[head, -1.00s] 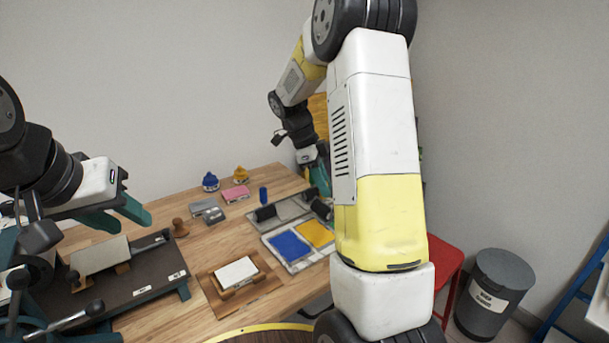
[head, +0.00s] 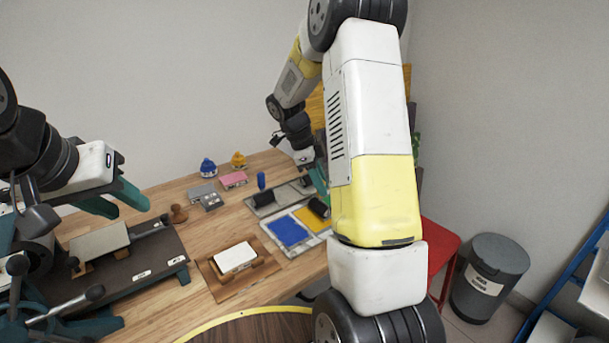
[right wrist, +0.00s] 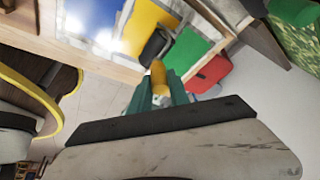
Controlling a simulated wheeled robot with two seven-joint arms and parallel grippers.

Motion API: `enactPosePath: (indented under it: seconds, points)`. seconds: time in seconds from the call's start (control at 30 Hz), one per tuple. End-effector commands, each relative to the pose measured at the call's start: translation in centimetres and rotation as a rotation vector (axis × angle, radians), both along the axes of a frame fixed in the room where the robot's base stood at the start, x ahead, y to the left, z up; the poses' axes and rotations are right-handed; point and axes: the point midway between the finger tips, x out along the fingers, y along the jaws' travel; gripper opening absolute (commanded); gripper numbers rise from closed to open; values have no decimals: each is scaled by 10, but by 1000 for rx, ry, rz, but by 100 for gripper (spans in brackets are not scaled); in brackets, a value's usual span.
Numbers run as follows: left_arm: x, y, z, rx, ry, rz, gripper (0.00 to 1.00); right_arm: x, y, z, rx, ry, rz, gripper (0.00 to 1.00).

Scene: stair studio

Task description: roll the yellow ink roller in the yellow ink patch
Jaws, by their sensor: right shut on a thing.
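The yellow ink patch (head: 314,220) lies beside a blue patch on a pale slab on the wooden bench. My right gripper (right wrist: 158,91) is shut on the yellow handle of the ink roller (right wrist: 158,76). Its dark roller head (head: 318,207) appears over the far right corner of the yellow patch in the head view; I cannot tell whether it touches. My right forearm hides most of that gripper in the head view. My left gripper (head: 133,208) is open and empty above the press at the left.
The blue ink patch (head: 287,231) is left of the yellow one. A blue-handled roller (head: 262,181) stands behind it on a grey tray. A wooden jig with a white block (head: 235,257) lies nearer. A red stool (head: 440,248) and bin (head: 488,277) stand right.

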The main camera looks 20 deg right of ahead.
Motion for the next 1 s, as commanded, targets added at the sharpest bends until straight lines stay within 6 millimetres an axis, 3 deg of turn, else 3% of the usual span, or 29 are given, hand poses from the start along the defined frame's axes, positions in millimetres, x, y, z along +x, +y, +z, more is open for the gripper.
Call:
enactPosePath:
  seconds: [1.0]
  points:
    - [0,0,0,0,0,0,36,0,0,-7,0,0,0,0]
